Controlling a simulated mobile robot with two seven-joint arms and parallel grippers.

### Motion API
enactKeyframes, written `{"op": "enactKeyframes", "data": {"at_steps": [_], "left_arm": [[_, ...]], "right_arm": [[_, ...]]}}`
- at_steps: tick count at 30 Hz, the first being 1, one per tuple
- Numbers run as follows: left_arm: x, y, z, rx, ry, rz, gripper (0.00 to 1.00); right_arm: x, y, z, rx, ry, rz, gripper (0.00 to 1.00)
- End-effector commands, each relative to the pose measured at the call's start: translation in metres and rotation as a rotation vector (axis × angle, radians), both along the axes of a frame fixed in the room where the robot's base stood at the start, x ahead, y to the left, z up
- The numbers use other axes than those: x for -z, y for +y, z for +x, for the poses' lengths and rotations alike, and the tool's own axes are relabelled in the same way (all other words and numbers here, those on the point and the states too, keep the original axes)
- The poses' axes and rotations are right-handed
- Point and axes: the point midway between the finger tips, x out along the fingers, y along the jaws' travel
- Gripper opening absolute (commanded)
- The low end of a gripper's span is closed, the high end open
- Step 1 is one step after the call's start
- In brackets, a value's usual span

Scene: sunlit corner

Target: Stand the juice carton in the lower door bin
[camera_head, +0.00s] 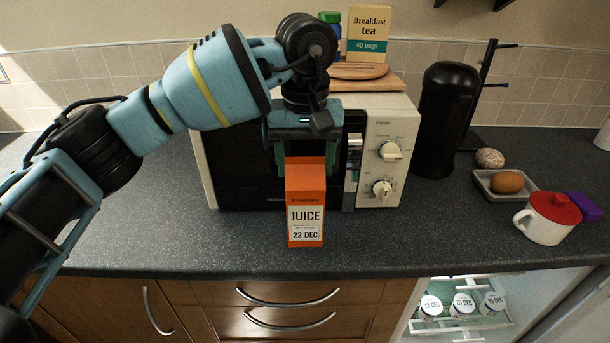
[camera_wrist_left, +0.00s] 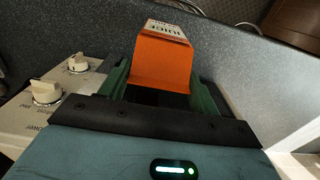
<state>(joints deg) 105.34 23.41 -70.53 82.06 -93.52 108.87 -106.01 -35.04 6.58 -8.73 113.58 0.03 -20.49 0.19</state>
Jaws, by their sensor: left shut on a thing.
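The orange juice carton (camera_head: 305,203) is upright in front of the microwave, its label reading JUICE and 22 DEC. My left gripper (camera_head: 304,158) comes down from above and is shut on the upper part of the carton. In the left wrist view the carton (camera_wrist_left: 163,65) sits between the green fingers of the gripper (camera_wrist_left: 160,88). I cannot tell whether its base touches the counter. An open, lit fridge (camera_head: 545,285) shows at the lower right, cut off by the frame. I cannot make out the lower door bin. My right gripper is out of view.
The microwave (camera_head: 400,115) stands behind the carton. A black canister (camera_head: 446,118), a tray with an egg (camera_head: 508,182) and a red-lidded mug (camera_head: 548,218) are to the right. Dated jars (camera_head: 461,305) stand in a fridge rack. The front counter (camera_head: 420,240) is clear.

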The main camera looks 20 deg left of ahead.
Motion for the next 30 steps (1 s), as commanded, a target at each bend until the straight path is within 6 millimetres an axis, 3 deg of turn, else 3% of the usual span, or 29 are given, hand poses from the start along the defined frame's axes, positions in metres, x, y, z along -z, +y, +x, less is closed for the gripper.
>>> {"op": "enactKeyframes", "data": {"at_steps": [11, 24, 25, 30], "left_arm": [[0.03, 0.0, 0.0, 0.001, -0.006, -0.002, 0.0], [0.037, 0.0, 0.001, 0.0, -0.003, -0.001, 0.0], [0.038, 0.0, 0.0, 0.0, -0.002, 0.001, 0.66], [0.038, 0.0, 0.0, 0.0, -0.002, 0.001, 0.84]], "right_arm": [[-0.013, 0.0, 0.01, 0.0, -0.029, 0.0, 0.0], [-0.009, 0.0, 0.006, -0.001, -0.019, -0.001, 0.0], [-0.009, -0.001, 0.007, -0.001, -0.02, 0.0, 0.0], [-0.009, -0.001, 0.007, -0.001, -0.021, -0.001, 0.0]]}}
